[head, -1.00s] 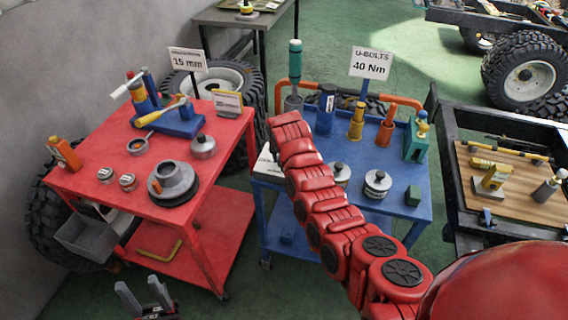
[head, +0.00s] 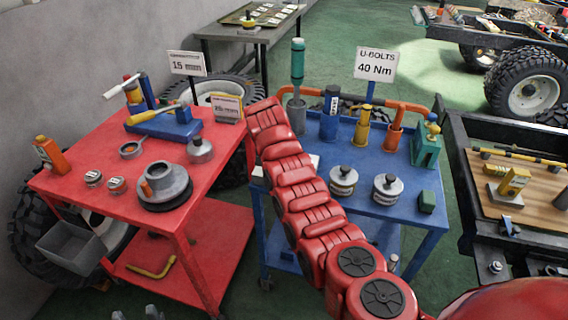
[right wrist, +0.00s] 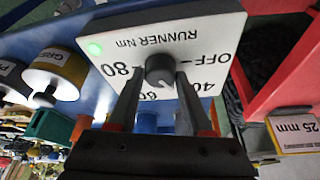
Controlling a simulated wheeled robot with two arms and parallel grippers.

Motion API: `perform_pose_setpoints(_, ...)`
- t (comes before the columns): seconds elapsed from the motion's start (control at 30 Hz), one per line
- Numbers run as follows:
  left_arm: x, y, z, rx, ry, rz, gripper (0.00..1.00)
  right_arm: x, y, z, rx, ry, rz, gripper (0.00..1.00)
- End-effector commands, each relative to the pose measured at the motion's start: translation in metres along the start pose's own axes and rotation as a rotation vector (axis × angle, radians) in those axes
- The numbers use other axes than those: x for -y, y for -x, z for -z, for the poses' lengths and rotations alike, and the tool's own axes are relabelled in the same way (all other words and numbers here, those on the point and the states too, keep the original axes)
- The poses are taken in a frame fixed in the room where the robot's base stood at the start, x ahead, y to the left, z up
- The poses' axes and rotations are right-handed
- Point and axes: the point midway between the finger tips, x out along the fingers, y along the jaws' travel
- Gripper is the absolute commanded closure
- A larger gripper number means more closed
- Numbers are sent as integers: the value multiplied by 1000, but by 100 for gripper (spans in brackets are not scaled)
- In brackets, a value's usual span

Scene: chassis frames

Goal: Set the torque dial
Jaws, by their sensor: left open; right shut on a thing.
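The torque dial is a dark round knob (right wrist: 160,67) on a white plate (right wrist: 215,32) marked RUNNER Nm, OFF, 40, 60 and 80. The plate appears upside down in the right wrist view, and a green light glows near its corner. My right gripper (right wrist: 158,80) is shut on the knob, one finger on each side. I cannot tell which mark the knob points at. In the head view my red right arm hides this gripper and most of the plate on the blue cart (head: 412,210). My left gripper (head: 137,313) is open and empty at the bottom edge.
A sign (head: 375,66) on the blue cart reads U-BOLTS 40 Nm. Behind the arm stand a green-topped tool (head: 297,62) and several coloured sockets. Round tins (head: 388,187) stand nearby. A red cart (head: 110,195) with tools stands left, a black chassis frame right.

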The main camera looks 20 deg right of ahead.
Motion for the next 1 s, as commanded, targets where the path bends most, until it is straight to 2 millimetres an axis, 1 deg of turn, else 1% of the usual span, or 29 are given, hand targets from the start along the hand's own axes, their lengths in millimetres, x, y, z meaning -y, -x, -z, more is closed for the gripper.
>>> perform_pose_setpoints(0.3,0,0,0,0,0,0,50,0,0,0,-1,0,1,100)
perform_pose_setpoints(0.33,0,0,0,0,0,0,50,0,0,0,0,0,1,48)
perform_pose_setpoints(0.4,0,0,0,0,0,0,50,0,0,0,0,0,1,36)
perform_pose_setpoints(0.5,0,0,0,0,0,0,50,0,0,0,0,0,0,20)
perform_pose_setpoints(0.83,0,0,0,0,0,0,50,0,2,0,-1,0,1,20)
perform_pose_setpoints(0.93,0,2,0,0,0,0,50,1,11,0,-3,1,3,20)
perform_pose_setpoints(1.0,0,4,-1,0,0,0,50,1,22,0,-1,1,2,20)
